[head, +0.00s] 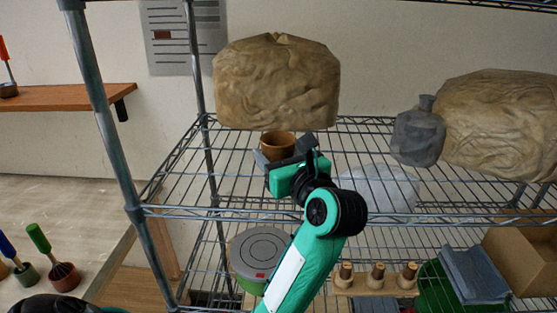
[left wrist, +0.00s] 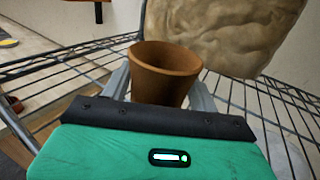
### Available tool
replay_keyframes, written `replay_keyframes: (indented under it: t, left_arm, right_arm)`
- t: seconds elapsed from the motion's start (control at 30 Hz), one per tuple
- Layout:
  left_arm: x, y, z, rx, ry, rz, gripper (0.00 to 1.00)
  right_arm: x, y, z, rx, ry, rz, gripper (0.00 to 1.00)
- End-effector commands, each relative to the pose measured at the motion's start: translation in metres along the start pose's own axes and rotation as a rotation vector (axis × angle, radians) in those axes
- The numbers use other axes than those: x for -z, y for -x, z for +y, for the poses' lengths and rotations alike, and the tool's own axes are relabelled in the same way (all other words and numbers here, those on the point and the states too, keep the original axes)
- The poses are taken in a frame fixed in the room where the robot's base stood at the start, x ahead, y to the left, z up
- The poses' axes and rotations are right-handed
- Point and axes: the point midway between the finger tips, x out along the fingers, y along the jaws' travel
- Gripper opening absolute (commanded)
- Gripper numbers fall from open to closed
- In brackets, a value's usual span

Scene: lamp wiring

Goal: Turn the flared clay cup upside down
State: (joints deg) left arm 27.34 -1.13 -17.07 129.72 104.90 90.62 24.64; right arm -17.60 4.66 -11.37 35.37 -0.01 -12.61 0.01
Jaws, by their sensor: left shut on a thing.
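The flared clay cup (head: 277,144) is orange-brown, wide at the rim and narrower below. It is upright with its mouth up, at the wire shelf. My left gripper (head: 284,156) is shut on it, a grey finger on each side. In the left wrist view the cup (left wrist: 163,72) shows its open, empty-looking mouth, and its base is hidden behind the gripper body. I cannot tell whether its base touches the shelf. My right gripper is not in view.
A brown wrinkled sack (head: 276,82) is just behind the cup. A grey jug (head: 418,135) and another sack (head: 500,120) are at the right. A translucent bag (head: 385,188) lies right of my arm. A metal post (head: 105,120) rises at the left. A round grey-lidded tub (head: 262,252) is below.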

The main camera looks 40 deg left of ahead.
Motion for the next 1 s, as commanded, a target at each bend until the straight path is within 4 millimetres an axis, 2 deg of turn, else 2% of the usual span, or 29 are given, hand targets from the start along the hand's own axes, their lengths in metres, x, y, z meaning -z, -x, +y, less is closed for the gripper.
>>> replay_keyframes:
  t: [0.27,0.43,0.8,1.0]
  left_arm:
    - [0.000,0.000,0.000,-0.001,0.000,0.002,0.30]
    - [-0.010,0.000,0.000,-0.001,0.002,0.002,0.30]
    - [-0.066,0.000,0.000,0.000,0.006,0.000,0.30]
    - [-0.089,0.000,0.000,0.000,0.003,0.001,0.30]
  right_arm:
    - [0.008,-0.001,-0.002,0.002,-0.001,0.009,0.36]
    - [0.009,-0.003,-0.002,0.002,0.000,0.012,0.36]
    - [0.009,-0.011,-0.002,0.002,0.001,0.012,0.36]
    - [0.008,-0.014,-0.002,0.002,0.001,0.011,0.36]
